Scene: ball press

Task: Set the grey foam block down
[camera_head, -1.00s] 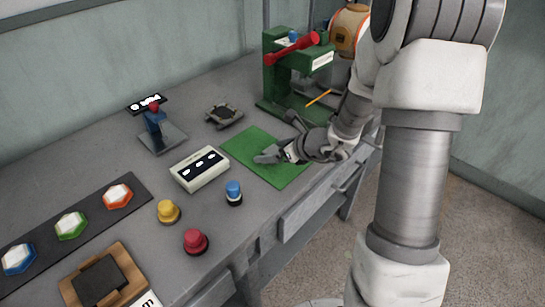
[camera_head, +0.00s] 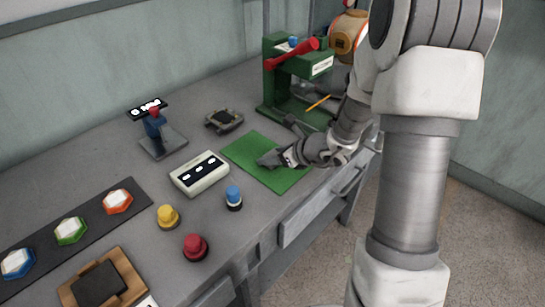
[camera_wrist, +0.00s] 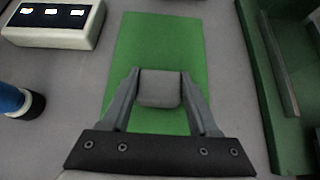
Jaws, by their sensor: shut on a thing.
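The grey foam block (camera_wrist: 160,88) is between the two fingers of my gripper (camera_wrist: 159,84) in the wrist view, with a finger against each side. Behind it in that view is the green mat (camera_wrist: 160,40). In the head view my gripper (camera_head: 270,160) is low over the green mat (camera_head: 250,145), and the block cannot be told apart from the fingers there. I cannot tell whether the block touches the mat.
A green press (camera_head: 285,85) with a red lever stands behind the mat. A white box with three lit marks (camera_head: 200,173) and a blue-topped button (camera_head: 233,197) are left of the mat. Yellow (camera_head: 168,215) and red (camera_head: 195,246) buttons stand nearer the front.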

